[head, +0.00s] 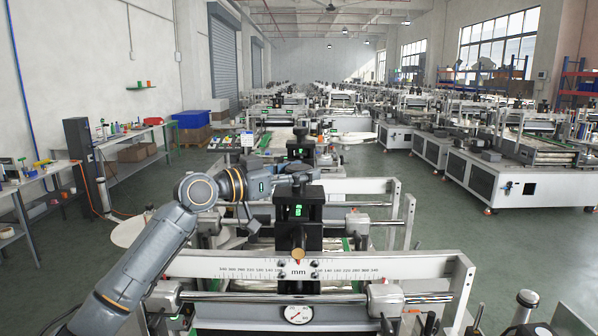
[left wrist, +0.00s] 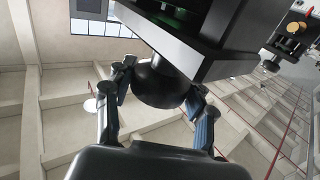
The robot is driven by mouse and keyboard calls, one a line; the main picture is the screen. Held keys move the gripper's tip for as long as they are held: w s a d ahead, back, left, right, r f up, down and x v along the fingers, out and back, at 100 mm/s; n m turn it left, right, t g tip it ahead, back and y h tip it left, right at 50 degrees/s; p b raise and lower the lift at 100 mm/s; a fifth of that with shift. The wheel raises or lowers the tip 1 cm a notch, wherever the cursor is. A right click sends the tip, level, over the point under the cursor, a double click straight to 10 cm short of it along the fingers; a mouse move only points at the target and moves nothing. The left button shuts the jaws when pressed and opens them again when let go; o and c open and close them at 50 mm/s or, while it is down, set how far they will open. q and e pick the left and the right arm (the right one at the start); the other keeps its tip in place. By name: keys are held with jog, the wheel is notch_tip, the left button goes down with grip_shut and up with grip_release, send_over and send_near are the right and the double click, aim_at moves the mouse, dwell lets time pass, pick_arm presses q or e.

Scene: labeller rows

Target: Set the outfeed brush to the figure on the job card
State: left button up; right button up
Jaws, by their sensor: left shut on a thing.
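My left arm reaches in from the left, and its gripper (head: 284,178) is at the far side of a black block with a lit green display (head: 298,211). In the left wrist view the two fingers (left wrist: 161,96) are shut on a round black knob (left wrist: 158,84) under a black housing (left wrist: 215,35). The head view hides this grip. The display's digits are too small to read. A white scale marked mm (head: 220,266) runs across below the block, with a brass knob (head: 298,255) at its middle. I cannot make out a job card or the brush itself.
A round dial (head: 298,314) sits below the scale. Steel rods (head: 235,296) and clamps cross the machine close by. More machines stand behind and at right (head: 520,185). A bench (head: 130,138) lines the left wall. Green floor is clear between the rows.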

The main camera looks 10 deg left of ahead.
pick_arm(q)
jog(key=shift+f+m+g+h+b, duration=0.15)
jog(key=shift+m+g+h+b, duration=0.4)
jog(key=shift+b, duration=0.45)
jog(key=shift+r+m+g+h+b, duration=0.2)
jog(key=shift+m+g+h+b, duration=0.2)
jog(key=shift+g+h, duration=0.2)
jog(key=o, duration=1.2)
jog(key=shift+c, duration=0.2)
jog(key=shift+a, duration=0.1)
jog(key=v, duration=1.1)
jog(key=shift+s+a, duration=0.25)
jog(key=shift+a, duration=0.05)
